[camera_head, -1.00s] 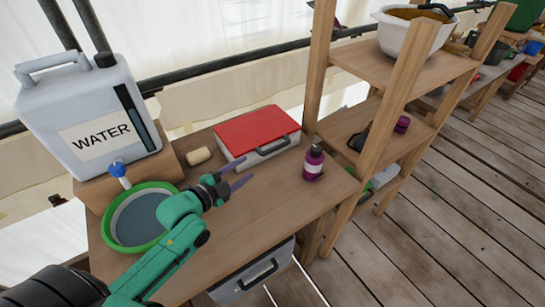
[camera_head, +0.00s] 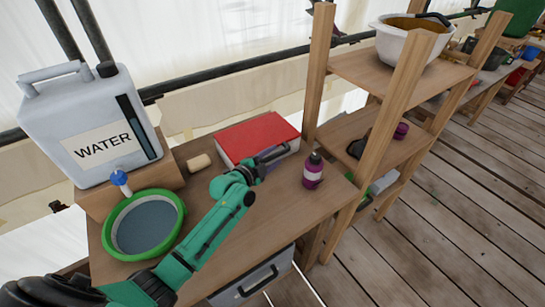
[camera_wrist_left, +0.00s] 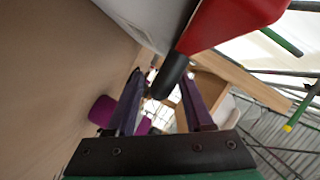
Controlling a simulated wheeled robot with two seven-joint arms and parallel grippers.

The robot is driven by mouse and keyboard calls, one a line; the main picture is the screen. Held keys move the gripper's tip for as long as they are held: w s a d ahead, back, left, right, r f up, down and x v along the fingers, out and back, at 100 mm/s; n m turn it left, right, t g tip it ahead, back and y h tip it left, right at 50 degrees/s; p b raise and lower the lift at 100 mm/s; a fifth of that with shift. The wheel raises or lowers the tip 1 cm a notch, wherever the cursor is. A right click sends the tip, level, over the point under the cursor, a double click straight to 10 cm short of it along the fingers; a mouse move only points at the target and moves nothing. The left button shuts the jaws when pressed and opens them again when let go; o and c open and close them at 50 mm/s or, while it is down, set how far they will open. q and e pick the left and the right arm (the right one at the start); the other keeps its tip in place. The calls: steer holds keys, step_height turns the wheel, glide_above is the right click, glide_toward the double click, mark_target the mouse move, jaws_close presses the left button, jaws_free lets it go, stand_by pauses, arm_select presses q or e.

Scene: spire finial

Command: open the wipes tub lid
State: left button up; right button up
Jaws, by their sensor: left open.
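The wipes tub (camera_head: 232,157) is a pale box with a red lid (camera_head: 260,134), lying shut on the wooden bench. A dark handle (camera_head: 282,151) sticks out along its front side. My left gripper (camera_head: 262,166) is at the tub's front, by the handle's left part; the arm hides part of the tub's front. In the left wrist view the two purple fingers (camera_wrist_left: 163,88) are apart, and the black handle (camera_wrist_left: 172,74) shows end-on in the gap between their tips. The red lid (camera_wrist_left: 232,22) is above right there. I cannot tell whether a finger touches the handle.
A purple bottle (camera_head: 313,171) stands right of the tub. A green-rimmed basin (camera_head: 174,235), a WATER canister (camera_head: 62,125) and a beige bar (camera_head: 199,163) are to the left. A wooden shelf (camera_head: 385,108) stands at the right. The bench front is fairly clear.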

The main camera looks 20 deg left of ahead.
arm_select(q)
jaws_close()
stand_by(1.3)
